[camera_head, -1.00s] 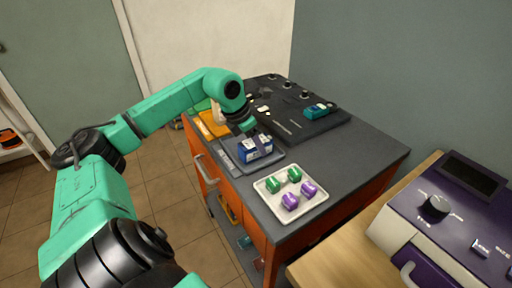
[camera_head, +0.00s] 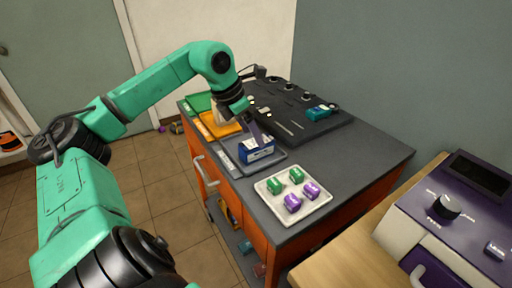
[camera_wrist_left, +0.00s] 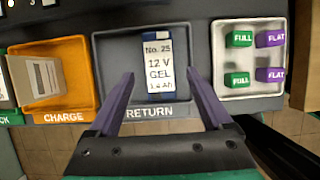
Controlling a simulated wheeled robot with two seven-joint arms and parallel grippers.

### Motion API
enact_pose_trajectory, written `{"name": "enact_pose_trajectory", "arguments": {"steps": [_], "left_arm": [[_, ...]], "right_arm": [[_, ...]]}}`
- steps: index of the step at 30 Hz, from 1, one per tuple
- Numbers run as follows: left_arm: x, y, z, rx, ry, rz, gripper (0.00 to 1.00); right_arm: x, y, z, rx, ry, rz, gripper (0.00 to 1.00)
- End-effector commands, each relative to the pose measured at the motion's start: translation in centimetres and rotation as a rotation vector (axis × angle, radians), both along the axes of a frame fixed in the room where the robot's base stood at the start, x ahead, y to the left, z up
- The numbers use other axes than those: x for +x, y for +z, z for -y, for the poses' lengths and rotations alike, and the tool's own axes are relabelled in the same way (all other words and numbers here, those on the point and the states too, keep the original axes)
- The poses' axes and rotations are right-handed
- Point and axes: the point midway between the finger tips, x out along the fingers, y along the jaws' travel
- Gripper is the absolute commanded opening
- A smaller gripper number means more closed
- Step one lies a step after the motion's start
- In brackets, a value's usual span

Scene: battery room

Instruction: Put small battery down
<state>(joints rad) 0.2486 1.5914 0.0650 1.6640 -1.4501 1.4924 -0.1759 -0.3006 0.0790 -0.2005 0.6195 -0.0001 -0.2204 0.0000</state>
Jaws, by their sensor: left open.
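The small battery (camera_head: 257,152) is a blue box with a white label. It sits in the grey tray (camera_head: 238,168) on the dark worktop. In the left wrist view the battery (camera_wrist_left: 160,62) shows its label "No. 25 12 V GEL", inside the grey tray (camera_wrist_left: 106,62) marked RETURN. My left gripper (camera_head: 255,134) is just above the battery. In the left wrist view the purple fingers of my left gripper (camera_wrist_left: 158,75) stand wide apart, with a gap on each side of the battery. My right gripper is not in view.
An orange CHARGE tray (camera_wrist_left: 84,75) lies left of the grey tray. A white tray (camera_head: 268,201) with green FULL and purple FLAT pieces lies to the right. A black panel (camera_head: 290,125) is behind. A purple device (camera_head: 465,215) stands at right.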

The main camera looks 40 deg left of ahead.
Motion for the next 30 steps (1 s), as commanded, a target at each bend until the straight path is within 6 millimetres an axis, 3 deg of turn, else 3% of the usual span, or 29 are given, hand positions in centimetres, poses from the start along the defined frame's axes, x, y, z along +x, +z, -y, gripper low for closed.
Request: {"name": "enact_pose_trajectory", "arguments": {"steps": [2,6,9,30], "left_arm": [[-0.7,1.6,-0.3,0.003,0.002,0.004,0.84],[-1.9,4.8,-0.6,0.001,0.001,0.001,0.84],[-2.3,5.9,-0.7,0.000,0.000,0.000,0.84],[-2.4,6.1,-0.7,-0.001,0.001,0.000,0.84]], "right_arm": [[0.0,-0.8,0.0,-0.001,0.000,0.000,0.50],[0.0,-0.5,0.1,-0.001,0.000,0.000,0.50],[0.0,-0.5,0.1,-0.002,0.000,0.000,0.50],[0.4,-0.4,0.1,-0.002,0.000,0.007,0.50]]}}
